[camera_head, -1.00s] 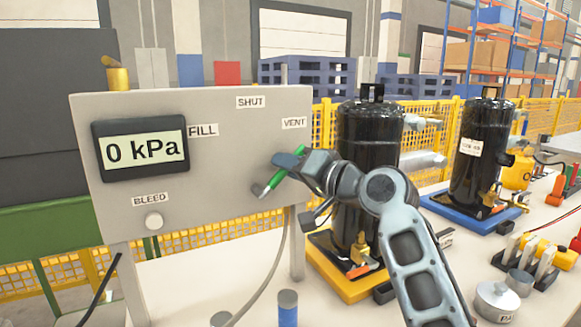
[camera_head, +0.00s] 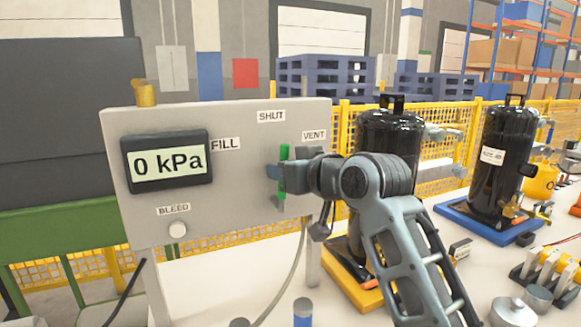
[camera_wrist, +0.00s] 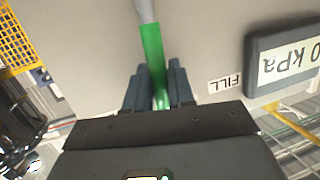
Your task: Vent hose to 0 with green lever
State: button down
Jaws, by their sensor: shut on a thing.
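The green lever (camera_head: 284,153) on the grey panel (camera_head: 240,125) stands nearly upright, its top toward the SHUT label (camera_head: 271,117). The VENT label (camera_head: 314,135) is to its right and the FILL label (camera_head: 225,144) to its left. My gripper (camera_head: 283,179) is shut on the lever from the right; its fingers hide the lever's middle. In the wrist view the green lever (camera_wrist: 152,55) runs between the two fingers of my gripper (camera_wrist: 159,85). The gauge (camera_head: 168,162) reads 0 kPa. A grey hose (camera_head: 294,275) hangs below the panel.
A black compressor (camera_head: 390,135) on a yellow base stands close behind my arm, and another compressor (camera_head: 500,150) stands at the right.

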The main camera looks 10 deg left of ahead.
jog(key=shift+s+a+r+n, duration=0.1)
jog(key=shift+s+a+n, duration=0.1)
jog(key=shift+n, duration=0.1)
dwell(0.4)
jog(key=c, duration=1.1)
grip_release()
jog(key=shift+o, duration=0.2)
jog(key=v, duration=0.7)
jog(key=shift+s+d, duration=0.2)
jog(key=shift+s, duration=0.1)
jog(key=shift+d, duration=0.1)
